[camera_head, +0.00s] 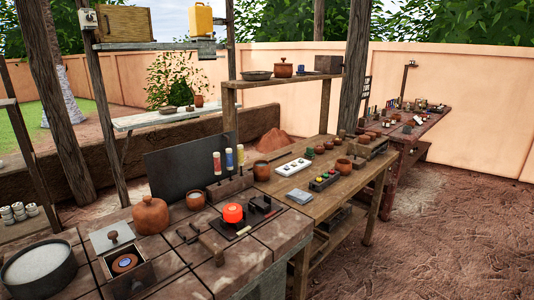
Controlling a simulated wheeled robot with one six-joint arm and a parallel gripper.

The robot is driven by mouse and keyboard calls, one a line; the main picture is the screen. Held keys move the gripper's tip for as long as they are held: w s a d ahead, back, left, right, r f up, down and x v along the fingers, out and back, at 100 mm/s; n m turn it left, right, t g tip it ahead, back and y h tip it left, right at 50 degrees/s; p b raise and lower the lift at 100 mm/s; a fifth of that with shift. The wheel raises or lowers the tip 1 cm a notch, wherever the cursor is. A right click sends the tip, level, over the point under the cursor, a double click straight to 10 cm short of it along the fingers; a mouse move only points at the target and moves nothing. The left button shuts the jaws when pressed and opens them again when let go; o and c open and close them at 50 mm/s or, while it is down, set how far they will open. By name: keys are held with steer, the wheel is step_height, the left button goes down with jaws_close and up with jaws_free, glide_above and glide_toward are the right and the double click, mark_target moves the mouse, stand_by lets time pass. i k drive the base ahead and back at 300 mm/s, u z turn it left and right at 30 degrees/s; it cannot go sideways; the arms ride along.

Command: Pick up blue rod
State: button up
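A slim upright rod with a blue body (240,158) stands at the right end of a short row on the workbench, in the middle of the head view. Beside it stand a yellow one (229,161) and a red one (216,165), all with pale tops. The row stands at a low wooden block (229,186), in front of a dark upright panel (190,160). How the lower ends are held is too small to tell. My gripper is not in view.
A glowing orange-red piece (233,213) sits on a dark stand in front of the row. A brown pot (262,170) stands close to its right, a white-filled pot (195,199) to its left. The dirt floor (430,240) at the right is open.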

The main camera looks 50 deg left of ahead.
mark_target(229, 155)
steer(key=u, duration=0.1)
steer(key=i, duration=1.65)
steer(key=u, duration=1.05)
steer(key=i, duration=0.9)
steer(key=u, duration=1.45)
steer(key=i, duration=0.65)
steer(key=u, duration=0.45)
